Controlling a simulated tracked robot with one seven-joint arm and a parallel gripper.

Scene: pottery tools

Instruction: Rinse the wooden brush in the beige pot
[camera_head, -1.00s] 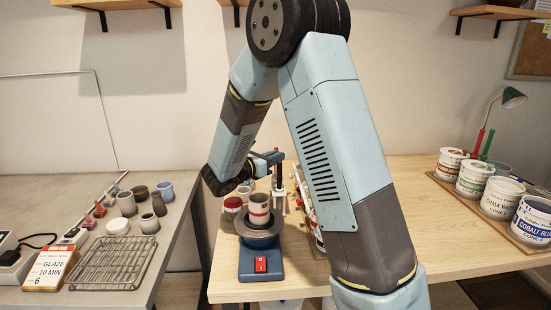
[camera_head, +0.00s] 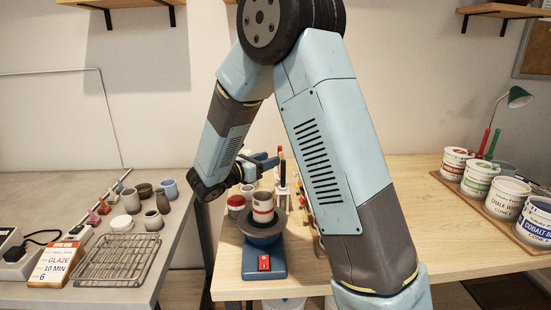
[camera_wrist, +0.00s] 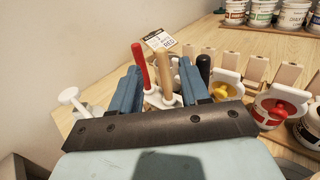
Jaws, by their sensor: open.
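A wooden handle (camera_wrist: 166,72), likely the wooden brush, stands upright in a white holder (camera_wrist: 156,97) in the wrist view; its lower end is hidden. A red handle (camera_wrist: 139,66) stands left of it. My gripper (camera_wrist: 160,70) is open, its blue fingers either side of the two handles in the picture; no contact is visible. In the head view my gripper (camera_head: 262,163) is near the white holder (camera_head: 282,185), behind the wheel. I cannot tell whether this is the beige pot.
A black handle (camera_wrist: 203,68) and paint jars with yellow and red (camera_wrist: 278,107) are right of my gripper. A red-labelled jar (camera_head: 236,204) stands beside the wheel. The grey table holds several pots (camera_head: 152,219) and a wire rack (camera_head: 115,259). The right tabletop (camera_head: 415,210) is mostly clear.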

